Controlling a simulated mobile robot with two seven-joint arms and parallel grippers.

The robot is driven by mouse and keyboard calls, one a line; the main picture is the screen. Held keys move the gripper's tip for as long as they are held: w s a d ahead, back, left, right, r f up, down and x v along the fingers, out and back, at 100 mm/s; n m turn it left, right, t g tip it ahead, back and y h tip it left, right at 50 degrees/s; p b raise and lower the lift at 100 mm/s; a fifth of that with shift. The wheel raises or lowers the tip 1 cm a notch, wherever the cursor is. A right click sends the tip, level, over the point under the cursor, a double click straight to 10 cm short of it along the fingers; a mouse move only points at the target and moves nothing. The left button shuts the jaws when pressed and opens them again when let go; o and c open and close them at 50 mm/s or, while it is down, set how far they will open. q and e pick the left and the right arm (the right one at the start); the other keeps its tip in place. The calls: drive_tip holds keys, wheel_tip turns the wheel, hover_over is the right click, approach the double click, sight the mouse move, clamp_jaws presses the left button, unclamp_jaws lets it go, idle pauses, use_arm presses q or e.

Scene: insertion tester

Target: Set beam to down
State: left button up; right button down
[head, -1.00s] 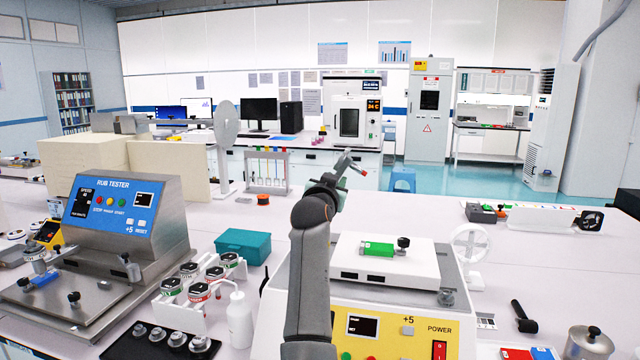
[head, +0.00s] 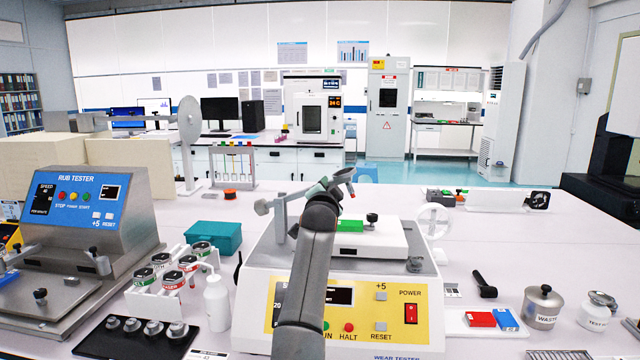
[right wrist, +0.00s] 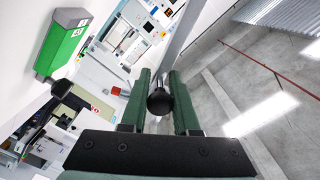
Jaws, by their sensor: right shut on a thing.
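The wear tester (head: 262,284) has a yellow front and a white top. In the right wrist view, the beam (right wrist: 184,38) is a grey bar leading to a black knob (right wrist: 159,101) between the green fingers of my right gripper (right wrist: 158,88). The gripper is shut on this knob. My right forearm hides part of the beam and tester. A green block (head: 350,226) lies on the white platform below. My left gripper is out of view.
A black clamp knob (head: 372,218) stands beside the green block. A teal box (head: 214,236), several jars and a white bottle (head: 217,301) stand left. The rub tester (head: 90,215) is further left. Bench behind is partly clear.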

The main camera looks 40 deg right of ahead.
drive_tip(key=f+m, duration=0.2)
drive_tip(key=shift+s+d+f+b, duration=0.2)
drive_tip(key=shift+s+f+b, duration=0.1)
drive_tip(key=shift+f+b, duration=0.1)
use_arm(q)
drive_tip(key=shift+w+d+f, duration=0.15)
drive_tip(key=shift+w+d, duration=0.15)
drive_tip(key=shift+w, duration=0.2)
use_arm(e)
drive_tip(key=shift+d+f+m, duration=0.1)
drive_tip(key=shift+f+m, duration=0.95)
drive_tip(key=shift+m, duration=0.05)
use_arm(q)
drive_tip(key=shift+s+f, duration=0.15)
use_arm(e)
drive_tip(key=c, duration=0.7)
unclamp_jaws()
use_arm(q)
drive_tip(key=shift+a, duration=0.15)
use_arm(e)
drive_tip(key=shift+s, duration=0.1)
